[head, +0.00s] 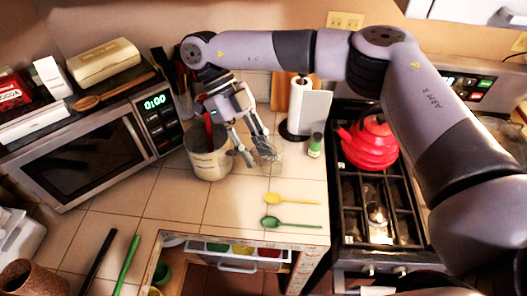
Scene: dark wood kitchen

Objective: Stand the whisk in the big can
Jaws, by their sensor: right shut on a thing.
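The whisk (267,151) has a wire head that hangs beside the right side of the big can. My right gripper (247,142) is shut on the whisk, with its fingers pointing down near the can's rim. Much of the whisk's handle is hidden by the gripper. The big can (208,163) is pale, stands upright on the tiled counter, and has a red utensil showing at its mouth. The whisk is outside the can; whether the wires touch the counter I cannot tell. My left gripper does not show.
A paper towel roll (306,108) and a small green-capped jar (315,146) stand to the right. A yellow spoon (292,199) and a green spoon (290,224) lie in front. A microwave (85,155) is left; a red kettle (370,143) sits on the stove. An open drawer (238,264) is below.

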